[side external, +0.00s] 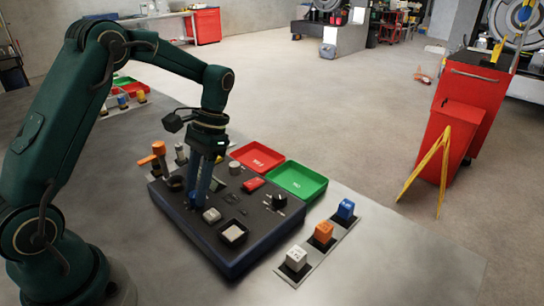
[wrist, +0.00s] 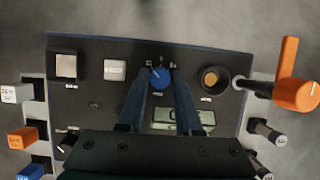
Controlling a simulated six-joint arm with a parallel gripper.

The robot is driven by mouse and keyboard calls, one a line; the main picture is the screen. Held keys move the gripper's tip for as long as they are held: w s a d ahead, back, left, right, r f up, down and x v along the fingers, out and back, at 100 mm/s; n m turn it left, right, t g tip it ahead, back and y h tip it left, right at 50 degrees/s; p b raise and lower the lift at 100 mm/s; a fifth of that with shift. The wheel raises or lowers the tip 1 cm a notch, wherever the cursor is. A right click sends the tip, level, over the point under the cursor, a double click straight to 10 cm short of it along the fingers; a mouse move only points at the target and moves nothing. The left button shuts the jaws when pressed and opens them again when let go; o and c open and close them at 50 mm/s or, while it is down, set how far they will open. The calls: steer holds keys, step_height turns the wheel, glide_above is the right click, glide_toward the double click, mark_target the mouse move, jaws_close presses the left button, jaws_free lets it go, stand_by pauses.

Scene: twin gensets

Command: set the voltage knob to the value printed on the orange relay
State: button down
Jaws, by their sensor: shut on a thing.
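The blue knob (wrist: 160,77) sits on the dark control panel with a small printed scale around it. My gripper (wrist: 159,84) is shut on this knob, with one finger on each side. In the side external view my gripper (side external: 193,200) points down onto the panel and hides the knob. The orange relay (side external: 323,233) stands between a white relay (side external: 297,258) and a blue relay (side external: 346,209) on a strip beside the panel. The orange relay also shows at the wrist view's left edge (wrist: 22,136); its print is too small to read. A display (wrist: 178,116) is partly covered by my fingers.
The panel (side external: 262,237) also carries a white square button (side external: 232,234), a grey button (side external: 212,215), a black knob (side external: 280,200) and a red switch (side external: 253,184). An orange lever (wrist: 300,90) stands at one side. A red tray (side external: 256,156) and green tray (side external: 297,181) lie behind.

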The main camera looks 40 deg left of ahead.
steer(key=c, duration=0.6)
jaws_free()
steer(key=shift+v, duration=2.6)
